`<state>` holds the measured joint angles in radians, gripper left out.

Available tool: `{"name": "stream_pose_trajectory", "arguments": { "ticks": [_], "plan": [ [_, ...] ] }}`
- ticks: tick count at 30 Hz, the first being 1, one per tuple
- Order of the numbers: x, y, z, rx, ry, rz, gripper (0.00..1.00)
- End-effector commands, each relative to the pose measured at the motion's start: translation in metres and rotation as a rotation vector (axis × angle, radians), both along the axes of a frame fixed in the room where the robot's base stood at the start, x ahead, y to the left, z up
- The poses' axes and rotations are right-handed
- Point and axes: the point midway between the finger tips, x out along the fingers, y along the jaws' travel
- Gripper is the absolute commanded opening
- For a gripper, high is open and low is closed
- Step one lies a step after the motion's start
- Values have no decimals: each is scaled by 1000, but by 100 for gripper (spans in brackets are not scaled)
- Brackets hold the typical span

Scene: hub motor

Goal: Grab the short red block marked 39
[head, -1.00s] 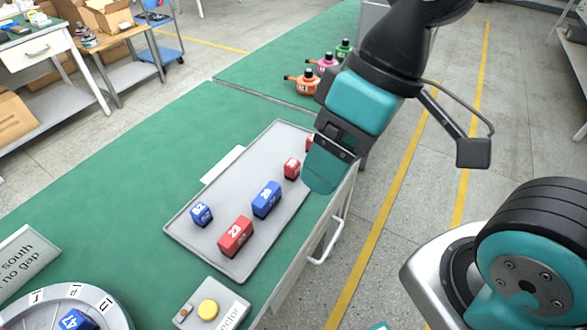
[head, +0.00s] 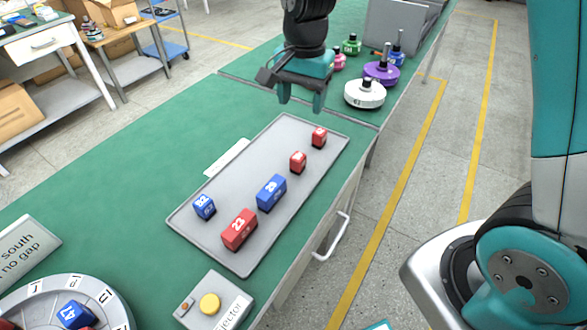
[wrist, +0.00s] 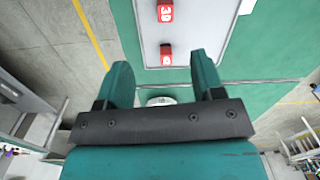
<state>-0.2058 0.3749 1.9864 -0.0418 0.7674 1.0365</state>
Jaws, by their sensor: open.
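Two short red blocks stand on the grey tray (head: 215,235). One (head: 297,162) is nearer the tray's middle, and the other (head: 319,137) is near its far right end. In the wrist view, the upper red block (wrist: 165,11) has a number that looks like 39 or 30. The lower red block (wrist: 166,55) has a number too small to read. My gripper (head: 300,100) is open and empty, raised above the table beyond the tray's far end. Its two fingers also show in the wrist view (wrist: 160,76), apart from both blocks.
A longer red block marked 23 (head: 239,230), a blue block (head: 271,192) and a small blue block (head: 204,207) share the tray. A box with a yellow button (head: 209,304) is in front. A white round part (head: 364,93) and a purple one (head: 382,73) stand behind, right of my gripper.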

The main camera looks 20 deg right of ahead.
Motion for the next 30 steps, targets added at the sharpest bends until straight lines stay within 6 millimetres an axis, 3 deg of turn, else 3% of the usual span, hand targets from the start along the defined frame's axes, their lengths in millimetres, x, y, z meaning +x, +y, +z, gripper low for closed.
{"name": "stream_pose_trajectory", "arguments": {
  "ticks": [4, 8, 19, 30],
  "plan": [
    [17, -9, -18, -31, 10, -132, 62],
    [18, -13, -37, -34, 12, -150, 62],
    [17, -11, -117, -33, 12, -143, 62],
    [17, -7, -152, -33, 12, -140, 62]
  ]
}}
